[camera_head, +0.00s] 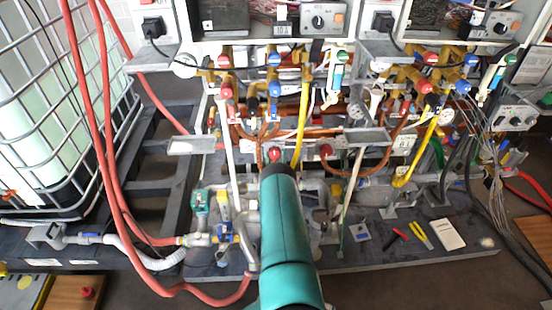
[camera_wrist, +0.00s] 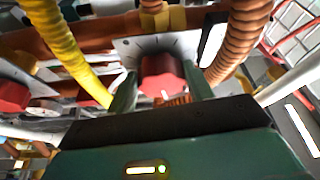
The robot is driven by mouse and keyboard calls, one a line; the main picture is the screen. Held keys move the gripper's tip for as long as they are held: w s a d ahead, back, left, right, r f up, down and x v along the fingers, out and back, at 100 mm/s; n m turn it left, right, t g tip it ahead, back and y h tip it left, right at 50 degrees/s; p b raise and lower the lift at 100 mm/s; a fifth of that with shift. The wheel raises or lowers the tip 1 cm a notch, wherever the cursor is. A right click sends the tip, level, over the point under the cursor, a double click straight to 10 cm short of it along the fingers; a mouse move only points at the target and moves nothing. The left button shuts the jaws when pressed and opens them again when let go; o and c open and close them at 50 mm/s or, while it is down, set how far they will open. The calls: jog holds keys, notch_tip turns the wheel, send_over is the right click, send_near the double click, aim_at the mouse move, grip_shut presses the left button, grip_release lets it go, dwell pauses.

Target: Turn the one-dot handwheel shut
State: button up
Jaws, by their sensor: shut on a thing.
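A red handwheel (camera_wrist: 160,72) with a white pointer mark sits in front of a pale plate (camera_wrist: 128,46) with dark tick marks in the wrist view. My gripper (camera_wrist: 159,86) is around it, one finger on each side, shut on the wheel. The white mark faces toward the gripper's palm, down in the picture. In the head view a red handwheel (camera_head: 275,154) shows just past the end of my teal arm, which hides the gripper's fingers. I cannot make out any dots on the wheel or plate.
A second red handwheel (camera_wrist: 12,97) is at the left in the wrist view. A yellow hose (camera_wrist: 62,45) and an orange corrugated hose (camera_wrist: 238,45) run close on both sides. Red hoses (camera_head: 108,150) and a caged tank (camera_head: 60,110) stand left in the head view.

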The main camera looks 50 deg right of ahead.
jog(key=shift+m+g+h, duration=0.3)
jog(key=shift+m+h, duration=0.2)
jog(key=shift+m, duration=0.5)
jog(key=shift+w, duration=0.1)
jog(key=o, duration=0.7)
jog(key=shift+a+r, duration=0.1)
jog(key=shift+g, duration=0.3)
jog(key=v, duration=1.3)
jog(key=shift+s+a+f, duration=0.2)
jog(key=shift+s+f, duration=0.1)
jog(key=shift+f, duration=0.05)
